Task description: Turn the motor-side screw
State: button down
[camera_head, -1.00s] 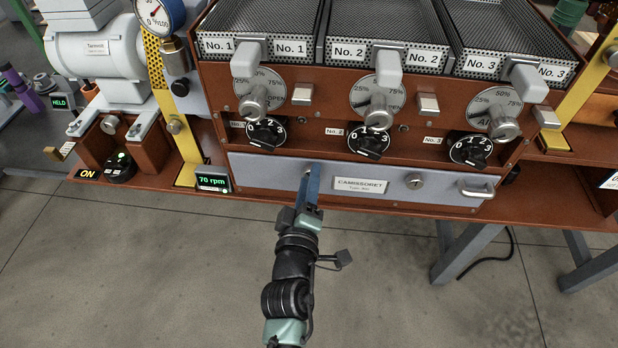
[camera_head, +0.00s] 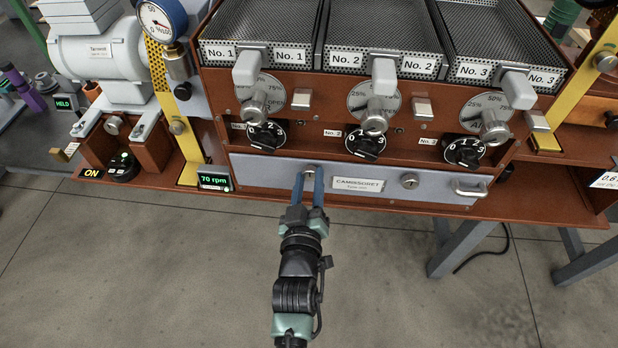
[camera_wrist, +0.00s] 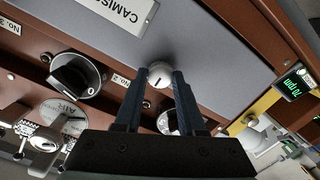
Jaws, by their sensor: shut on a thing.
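The motor-side screw (camera_head: 309,168) is a round silver head on the left part of the grey front panel (camera_head: 262,172), the side nearer the motor. In the wrist view the screw (camera_wrist: 160,74) shows a short dark slot. My gripper (camera_head: 309,178) reaches up to the panel from below. Its two blue fingers stand on either side of the screw head, and in the wrist view my gripper (camera_wrist: 160,82) is shut on it. A second round screw (camera_head: 409,181) sits on the same panel, right of the nameplate (camera_head: 358,184).
A row of black numbered knobs (camera_head: 366,146) and silver handles sits above the panel. The white motor (camera_head: 100,58), a 70 rpm display (camera_head: 214,181) and a yellow upright are left.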

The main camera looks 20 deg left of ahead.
dwell(0.4)
jog(key=c, duration=0.5)
grip_release()
jog(key=f+p+v, duration=0.1)
jog(key=v, duration=1.2)
jog(key=shift+r+p, duration=0.3)
jog(key=shift+r, duration=0.1)
jog(key=shift+s, duration=0.1)
